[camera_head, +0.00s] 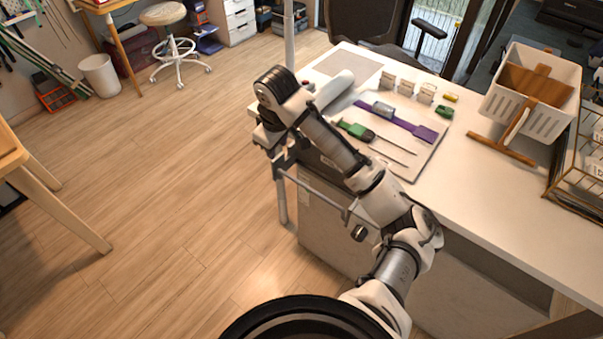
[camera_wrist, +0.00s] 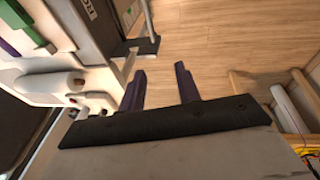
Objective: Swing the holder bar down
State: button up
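A grey metal bar (camera_head: 318,190) sticks out from the left edge of the white counter, roughly level, with a dark knob (camera_head: 358,232) near its right end. It looks like the holder bar, but I cannot be sure. My gripper (camera_head: 277,155) hangs at the counter's left edge, close to the bar's left end, partly hidden by my wrist. In the wrist view my two dark purple fingers (camera_wrist: 162,88) stand apart with only floor between them. A grey rod with a black end block (camera_wrist: 145,46) shows beyond the fingertips; I cannot tell whether it is the same bar.
The counter (camera_head: 460,185) holds a mat with a green-handled tool (camera_head: 356,130), a purple tool (camera_head: 400,122) and small blocks. A white basket (camera_head: 530,95) stands at the right. A vertical pole (camera_head: 289,35) rises behind my arm. The wood floor (camera_head: 150,200) at left is clear.

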jog(key=g+h, duration=0.2)
send_near(307, 187)
jog(key=shift+m, duration=0.4)
jog(key=f+b, duration=0.1)
jog(key=f, duration=0.4)
jog(key=d+f+b, duration=0.1)
jog(key=f, duration=0.2)
jog(key=shift+w+b, duration=0.3)
grip_shut()
